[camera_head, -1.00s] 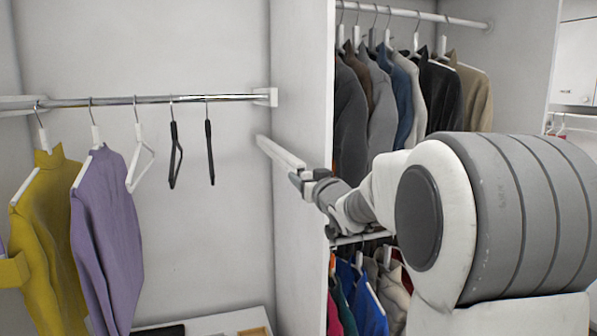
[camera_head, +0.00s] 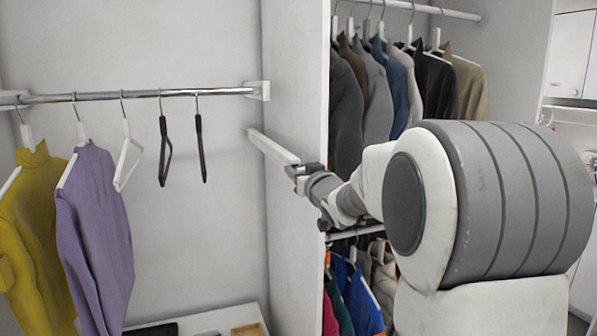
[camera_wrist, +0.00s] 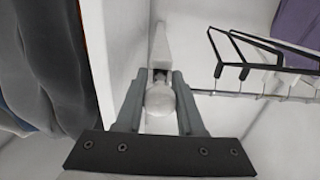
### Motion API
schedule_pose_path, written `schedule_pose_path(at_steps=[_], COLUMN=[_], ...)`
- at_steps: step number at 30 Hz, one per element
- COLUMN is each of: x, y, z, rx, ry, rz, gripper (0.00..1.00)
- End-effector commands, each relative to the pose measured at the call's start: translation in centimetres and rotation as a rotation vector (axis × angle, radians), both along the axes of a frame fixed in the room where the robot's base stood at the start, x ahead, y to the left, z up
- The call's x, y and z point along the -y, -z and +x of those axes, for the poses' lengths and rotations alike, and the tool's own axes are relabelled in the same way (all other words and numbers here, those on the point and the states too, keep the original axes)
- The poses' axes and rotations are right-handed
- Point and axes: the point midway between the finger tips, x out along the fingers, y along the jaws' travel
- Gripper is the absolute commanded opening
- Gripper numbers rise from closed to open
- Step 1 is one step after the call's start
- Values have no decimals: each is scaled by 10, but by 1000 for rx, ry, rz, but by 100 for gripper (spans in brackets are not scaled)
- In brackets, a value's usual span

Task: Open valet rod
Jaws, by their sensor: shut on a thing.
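The valet rod (camera_head: 272,147) is a white bar on the inner side of the closet's dividing panel, below the level of the hanging rail. In the head view my gripper (camera_head: 302,171) is at its near end, by the panel's front edge. In the wrist view the rod (camera_wrist: 159,48) runs away from me, with a round white knob (camera_wrist: 160,100) at its near end. My gripper (camera_wrist: 160,103) is shut on this knob, one finger on each side. The rod's far mounting is hard to make out.
The dividing panel (camera_head: 292,90) stands close beside the rod. Left of it a metal rail (camera_head: 140,95) holds a yellow sweater (camera_head: 32,215), a purple sweater (camera_head: 93,225) and several empty hangers. Jackets (camera_head: 375,95) hang in the right compartment. The space below the empty hangers is clear.

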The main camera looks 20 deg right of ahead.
Motion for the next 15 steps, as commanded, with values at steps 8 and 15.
schedule_pose_path(at_steps=[8, 15], x=[0, 0], y=[0, 0], z=[0, 0], rx=[0, 1], ry=[0, 0], rz=[0, 0], gripper=[0, 0])
